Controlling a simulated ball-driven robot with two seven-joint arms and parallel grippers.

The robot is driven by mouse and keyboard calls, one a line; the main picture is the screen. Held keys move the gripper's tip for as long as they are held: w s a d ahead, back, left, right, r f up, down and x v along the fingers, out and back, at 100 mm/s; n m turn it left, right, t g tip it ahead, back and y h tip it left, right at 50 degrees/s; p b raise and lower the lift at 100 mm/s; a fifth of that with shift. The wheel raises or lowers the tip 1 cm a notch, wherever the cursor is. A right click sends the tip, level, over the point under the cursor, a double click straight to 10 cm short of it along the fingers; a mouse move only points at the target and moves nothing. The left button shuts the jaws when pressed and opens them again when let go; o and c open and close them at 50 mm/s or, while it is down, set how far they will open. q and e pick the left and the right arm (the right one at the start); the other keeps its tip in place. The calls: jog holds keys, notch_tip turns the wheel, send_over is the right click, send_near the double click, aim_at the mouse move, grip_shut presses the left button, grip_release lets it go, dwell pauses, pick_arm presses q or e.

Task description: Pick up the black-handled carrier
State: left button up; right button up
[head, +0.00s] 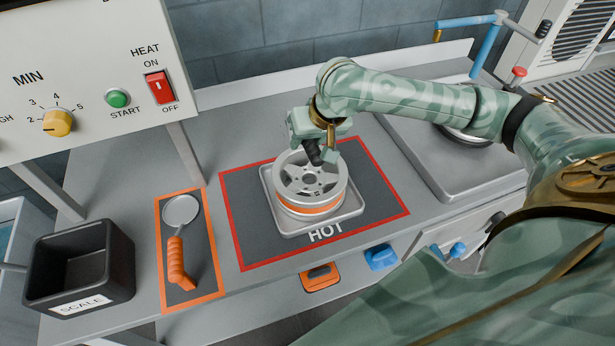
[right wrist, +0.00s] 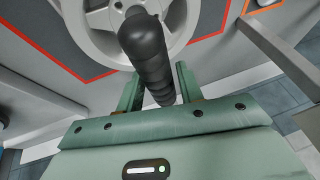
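The black-handled carrier (head: 314,152) shows in the head view mostly as a dark grip above the silver wheel (head: 310,180); its lower part cannot be made out. In the right wrist view the ribbed black handle (right wrist: 146,48) runs between the two green fingers of my right gripper (right wrist: 160,85), which press close on both sides. The handle's near end is hidden by the gripper body. In the head view my right gripper (head: 322,135) is over the wheel. The wheel lies on a grey tray (head: 335,221) inside the red-bordered HOT mat (head: 250,240). My left gripper is out of view.
An orange-handled ladle (head: 177,255) lies on an orange-bordered mat (head: 205,278) left of the HOT mat. A black SCALE bin (head: 115,265) stands at the far left. The control panel (head: 90,80) overhangs the back left. A metal basin (head: 440,165) lies right.

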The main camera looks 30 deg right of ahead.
grip_shut()
jog(key=shift+w, duration=0.1)
jog(key=shift+r, duration=0.2)
jog(key=shift+r, duration=0.15)
notch_tip(320, 180, up, 2)
jog(key=shift+r+p, duration=0.15)
jog(key=shift+p, duration=0.75)
jog(key=s+d+r+p, duration=0.3)
jog(key=s+d+r, duration=0.6)
jog(key=s+r, duration=0.1)
jog(key=shift+d+p, duration=0.3)
jog(key=shift+p, duration=0.05)
jog(key=shift+s, duration=0.1)
